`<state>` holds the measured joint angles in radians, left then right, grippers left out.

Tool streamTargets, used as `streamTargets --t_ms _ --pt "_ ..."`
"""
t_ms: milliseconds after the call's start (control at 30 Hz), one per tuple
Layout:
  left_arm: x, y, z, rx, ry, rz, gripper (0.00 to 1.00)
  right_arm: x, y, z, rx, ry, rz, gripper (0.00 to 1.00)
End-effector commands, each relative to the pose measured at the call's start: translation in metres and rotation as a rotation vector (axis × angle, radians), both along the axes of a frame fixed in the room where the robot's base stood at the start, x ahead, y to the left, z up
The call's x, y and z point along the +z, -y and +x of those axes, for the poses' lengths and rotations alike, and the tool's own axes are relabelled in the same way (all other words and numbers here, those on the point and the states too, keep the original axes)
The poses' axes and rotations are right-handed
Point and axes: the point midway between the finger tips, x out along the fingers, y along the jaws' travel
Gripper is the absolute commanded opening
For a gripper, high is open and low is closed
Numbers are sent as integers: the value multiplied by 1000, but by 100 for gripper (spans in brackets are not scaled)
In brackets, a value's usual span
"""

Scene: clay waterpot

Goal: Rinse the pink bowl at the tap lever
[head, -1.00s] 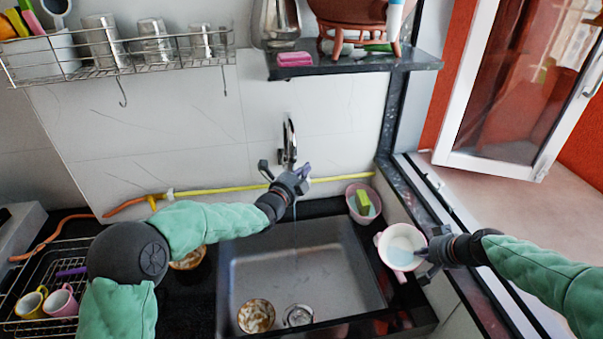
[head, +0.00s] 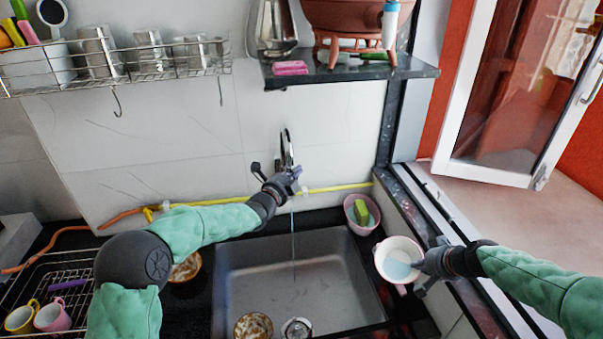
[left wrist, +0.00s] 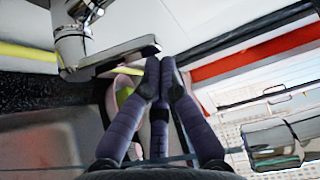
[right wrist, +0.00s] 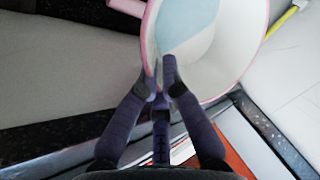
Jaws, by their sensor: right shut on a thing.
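The pink bowl (head: 386,247), white inside with a pale blue patch, is over the counter right of the sink, tilted in the right wrist view (right wrist: 225,60). My right gripper (head: 425,265) is shut on its rim; the fingertips (right wrist: 161,75) show at the wall. The tap (head: 287,150) stands at the back of the sink, with a thin stream of water falling from it. My left gripper (head: 290,184) is at the tap; its fingertips (left wrist: 160,68) are together beside the flat grey tap lever (left wrist: 115,57). I cannot tell whether they touch it.
Another pink bowl (head: 349,206) with a green-yellow sponge (head: 360,208) stands at the sink's back right corner. A brown-stained bowl (head: 253,325) and a glass (head: 296,328) are in the sink (head: 265,265). A yellow hose (head: 340,188) runs along the wall. A shelf (head: 350,73) hangs above.

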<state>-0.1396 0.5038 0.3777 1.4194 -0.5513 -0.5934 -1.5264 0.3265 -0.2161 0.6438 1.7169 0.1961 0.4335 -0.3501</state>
Motion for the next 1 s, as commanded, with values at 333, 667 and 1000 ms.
streamTargets --t_ms 333,667,1000 --pt "0 -5 -1 1 2 1 0 -7 0 0 0 0 0 0" --pt "0 -17 -3 1 1 1 0 -33 0 0 0 0 0 0" --pt "3 -19 -3 4 2 -1 0 -34 0 -1 0 -5 2 0"
